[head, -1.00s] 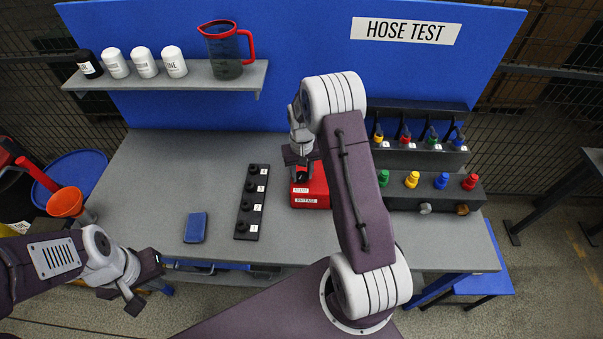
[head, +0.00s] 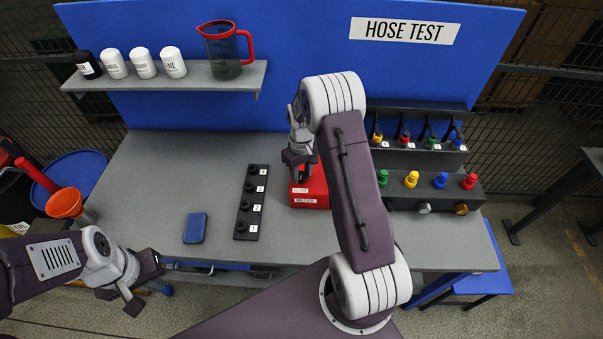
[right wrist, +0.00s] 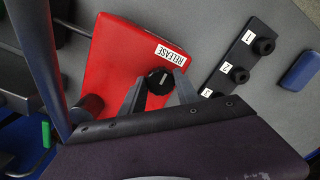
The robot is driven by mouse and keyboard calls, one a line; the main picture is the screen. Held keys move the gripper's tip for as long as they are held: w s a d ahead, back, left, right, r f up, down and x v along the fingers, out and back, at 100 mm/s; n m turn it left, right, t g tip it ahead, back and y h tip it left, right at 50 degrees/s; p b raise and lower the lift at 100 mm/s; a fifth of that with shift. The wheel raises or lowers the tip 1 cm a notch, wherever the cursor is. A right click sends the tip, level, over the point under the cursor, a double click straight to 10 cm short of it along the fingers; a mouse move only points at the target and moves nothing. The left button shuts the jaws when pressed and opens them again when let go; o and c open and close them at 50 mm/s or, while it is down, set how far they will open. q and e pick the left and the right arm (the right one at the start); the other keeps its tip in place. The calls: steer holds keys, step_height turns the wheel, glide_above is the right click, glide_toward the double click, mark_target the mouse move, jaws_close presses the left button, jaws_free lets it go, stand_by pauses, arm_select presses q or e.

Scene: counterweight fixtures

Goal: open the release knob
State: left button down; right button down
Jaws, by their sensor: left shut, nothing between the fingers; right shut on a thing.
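The red box (head: 312,188) with white labels stands on the grey workbench, partly hidden by my right arm in the head view. In the right wrist view the red box (right wrist: 122,60) bears a RELEASE label (right wrist: 170,55). The release knob (right wrist: 160,81) is black and round with a pale mark, beside that label. My right gripper (right wrist: 159,88) is shut on the knob, one finger on each side. In the head view my right gripper (head: 299,160) is over the box and hides the knob. My left gripper (head: 144,283) is shut and empty, low at the left by the bench's front edge.
A black strip with numbered knobs (head: 251,202) and a blue block (head: 196,228) lie left of the box. A dark manifold with coloured fittings (head: 425,190) stands at the right. A shelf (head: 190,79) holds bottles and a jug. The bench's left part is clear.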

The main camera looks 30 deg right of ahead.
mark_target(301, 176)
steer(key=shift+w+r, duration=0.1)
steer(key=c, duration=0.9)
jaws_free()
steer(key=shift+r, duration=0.3)
step_height(301, 176, up, 8)
steer(key=b, duration=0.2)
steer(key=shift+r, duration=0.2)
